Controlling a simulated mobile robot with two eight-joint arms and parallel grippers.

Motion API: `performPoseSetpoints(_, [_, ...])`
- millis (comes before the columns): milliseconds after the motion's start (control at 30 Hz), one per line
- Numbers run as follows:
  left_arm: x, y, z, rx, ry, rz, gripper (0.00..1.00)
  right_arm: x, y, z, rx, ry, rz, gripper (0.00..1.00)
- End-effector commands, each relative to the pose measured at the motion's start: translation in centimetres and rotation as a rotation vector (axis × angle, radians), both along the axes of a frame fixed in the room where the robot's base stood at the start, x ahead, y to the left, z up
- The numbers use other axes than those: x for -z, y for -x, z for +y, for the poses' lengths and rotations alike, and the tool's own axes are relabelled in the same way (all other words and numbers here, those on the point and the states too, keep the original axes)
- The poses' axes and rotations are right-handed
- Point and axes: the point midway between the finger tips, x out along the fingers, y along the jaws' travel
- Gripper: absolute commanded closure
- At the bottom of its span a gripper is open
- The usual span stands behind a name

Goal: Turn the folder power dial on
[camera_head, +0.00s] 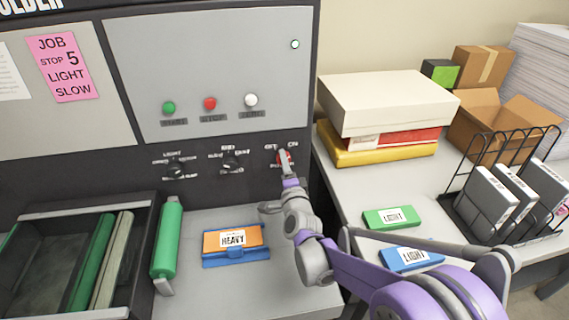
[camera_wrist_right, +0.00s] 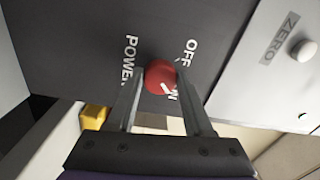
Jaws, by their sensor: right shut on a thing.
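The red power dial (camera_head: 283,157) is at the right end of the row of dials on the dark machine panel, below the OFF and ON labels. It also shows in the right wrist view (camera_wrist_right: 160,73), where its white mark points toward the partly hidden ON label. My right gripper (camera_head: 287,172) reaches up to the panel and is shut on this dial, with one finger on each side in the right wrist view (camera_wrist_right: 160,80). The fingers hide part of the ON lettering. My left gripper is not in view.
Two black dials (camera_head: 231,161) sit left of the red one. Green, red and white buttons (camera_head: 210,104) and a small round lamp (camera_head: 295,44) are above. A HEAVY block (camera_head: 234,241) and a green roller (camera_head: 167,238) lie below. A side table (camera_head: 360,190) with boxes is right.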

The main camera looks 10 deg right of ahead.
Motion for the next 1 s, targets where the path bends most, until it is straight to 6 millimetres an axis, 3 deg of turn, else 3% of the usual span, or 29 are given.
performPoseSetpoints(367, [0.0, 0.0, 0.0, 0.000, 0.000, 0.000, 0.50, 0.0, 0.0, 0.0, 0.001, -0.007, -0.001, 1.00])
performPoseSetpoints(400, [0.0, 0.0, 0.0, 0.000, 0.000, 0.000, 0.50, 0.0, 0.0, 0.0, 0.001, -0.007, -0.001, 0.47])
performPoseSetpoints(567, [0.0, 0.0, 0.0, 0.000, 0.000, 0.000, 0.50, 0.0, 0.0, 0.0, 0.001, -0.006, -0.001, 0.18])
performPoseSetpoints(867, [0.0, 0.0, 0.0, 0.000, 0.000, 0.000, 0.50, 0.0, 0.1, 0.0, 0.000, -0.005, 0.000, 0.18])
performPoseSetpoints(1000, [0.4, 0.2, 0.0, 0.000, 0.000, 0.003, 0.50, 0.1, 1.4, 0.0, 0.000, -0.005, 0.000, 0.18])
